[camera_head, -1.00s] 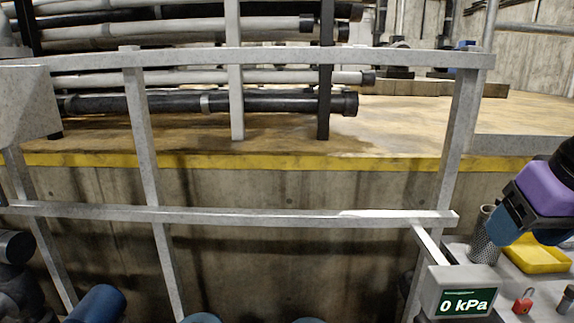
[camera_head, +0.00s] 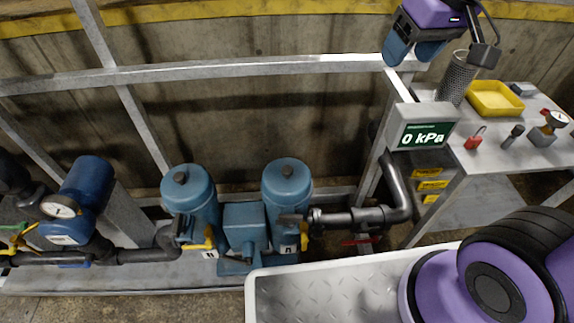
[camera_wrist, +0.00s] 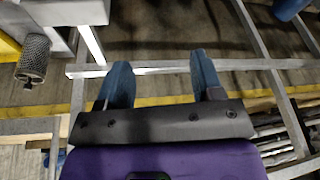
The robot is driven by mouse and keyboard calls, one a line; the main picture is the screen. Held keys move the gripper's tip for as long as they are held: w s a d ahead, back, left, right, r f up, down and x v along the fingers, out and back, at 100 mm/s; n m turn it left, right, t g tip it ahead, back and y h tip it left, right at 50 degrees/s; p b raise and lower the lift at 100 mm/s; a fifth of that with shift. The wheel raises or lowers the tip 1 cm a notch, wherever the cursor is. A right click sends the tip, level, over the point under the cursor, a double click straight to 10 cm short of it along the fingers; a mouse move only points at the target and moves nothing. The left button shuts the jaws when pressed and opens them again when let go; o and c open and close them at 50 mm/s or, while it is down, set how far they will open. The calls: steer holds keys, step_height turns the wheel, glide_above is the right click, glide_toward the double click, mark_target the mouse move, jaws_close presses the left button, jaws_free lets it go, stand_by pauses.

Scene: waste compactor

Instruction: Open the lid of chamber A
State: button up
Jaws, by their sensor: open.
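Two blue cylindrical chambers with domed tops and dark knobs stand side by side low in the head view: a left one (camera_head: 189,196) and a right one (camera_head: 287,188). Their small labels are too small to read, so I cannot tell which is chamber A. Both domed tops look closed. My gripper (camera_head: 412,56) is at the top right, above and well apart from the chambers, near the grey railing. Its blue fingers are spread with nothing between them, as the wrist view shows (camera_wrist: 162,78). No chamber shows clearly in the wrist view.
A display (camera_head: 422,135) reads 0 kPa. The grey bench (camera_head: 512,148) at right holds a yellow tray (camera_head: 494,98), a red padlock (camera_head: 474,140), a mesh cylinder (camera_head: 456,80) and a gauge fitting (camera_head: 549,127). A railing (camera_head: 230,70) crosses behind the chambers. Pipes with a gauge (camera_head: 60,207) stand left.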

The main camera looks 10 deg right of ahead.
steer(key=w+a+f+n+g, duration=0.25)
steer(key=w+a+f, duration=0.45)
steer(key=a+f, duration=0.4)
steer(key=n+h, duration=0.2)
steer(key=n, duration=0.1)
glide_toward(287, 169)
steer(key=shift+g, duration=0.35)
steer(key=f, duration=0.9)
steer(key=shift+w+d+f, duration=0.15)
steer(key=shift+w+d, duration=0.05)
steer(key=shift+w, duration=0.1)
